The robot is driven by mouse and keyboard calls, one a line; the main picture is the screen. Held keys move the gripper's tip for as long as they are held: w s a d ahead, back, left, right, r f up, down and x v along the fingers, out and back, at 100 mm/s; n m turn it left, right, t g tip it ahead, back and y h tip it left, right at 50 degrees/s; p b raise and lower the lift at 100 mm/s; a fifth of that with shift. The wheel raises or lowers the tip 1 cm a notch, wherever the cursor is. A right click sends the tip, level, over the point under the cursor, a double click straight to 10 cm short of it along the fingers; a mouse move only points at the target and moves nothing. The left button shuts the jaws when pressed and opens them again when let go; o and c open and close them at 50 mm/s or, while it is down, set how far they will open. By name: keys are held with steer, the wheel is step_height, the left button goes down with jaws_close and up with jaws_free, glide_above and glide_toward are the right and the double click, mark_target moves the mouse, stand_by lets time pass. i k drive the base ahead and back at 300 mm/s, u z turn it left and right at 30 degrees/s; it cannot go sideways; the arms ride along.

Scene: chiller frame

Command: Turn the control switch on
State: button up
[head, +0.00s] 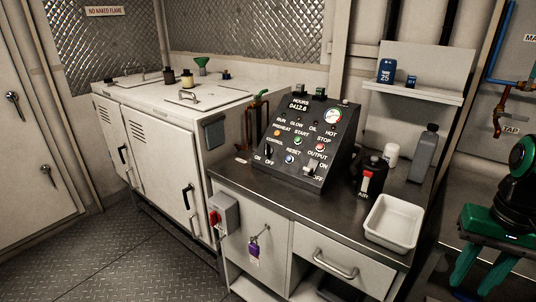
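The control switch (268,151) is a small toggle at the lower left of the sloped dark control panel (283,181), with ON and OFF marked under it. It is too small for me to tell surely which way it leans. The panel stands on the metal-topped cabinet in the middle of the head view. My gripper (474,282) is at the lower right, with green fingers pointing down and standing apart, nothing seen between them. It is well to the right of the panel and touches nothing I can see.
The panel also carries an output switch (311,168), lamps, buttons and a gauge (334,116). A black canister (371,176), a grey bottle (424,153) and a white tray (391,222) stand right of it. A grey box (223,213) with a red handle juts from the cabinet's left side.

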mark_target(268, 151)
steer(key=k, duration=1.05)
steer(key=u, duration=0.5)
steer(key=i, duration=0.75)
steer(key=u, duration=0.45)
steer(key=i, duration=1.4)
steer(key=z, duration=0.55)
